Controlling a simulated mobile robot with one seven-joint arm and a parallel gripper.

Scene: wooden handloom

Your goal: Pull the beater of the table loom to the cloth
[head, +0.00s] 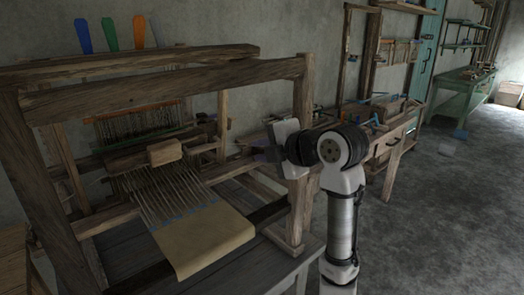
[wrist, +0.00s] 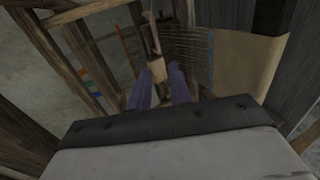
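The table loom (head: 285,68) is a dark wooden frame at the left of the head view. The beater (head: 165,152), with a pale wooden block on it, stands at the far end of the bare warp threads. The tan cloth (head: 205,241) lies at the near end, apart from the beater; it also shows in the wrist view (wrist: 245,65). My gripper (head: 264,153) is at the loom's right side, to the right of the beater and apart from it. In the wrist view its two purple fingers (wrist: 160,77) are spread with a gap between them, and nothing is visibly held.
The loom's right upright (head: 303,110) and top beam (head: 170,78) stand close to my arm. A workbench (head: 392,140) with tools is behind to the right. Blue, green and orange upright pieces (head: 110,34) stand behind the loom. The grey floor (head: 440,225) at right is mostly clear.

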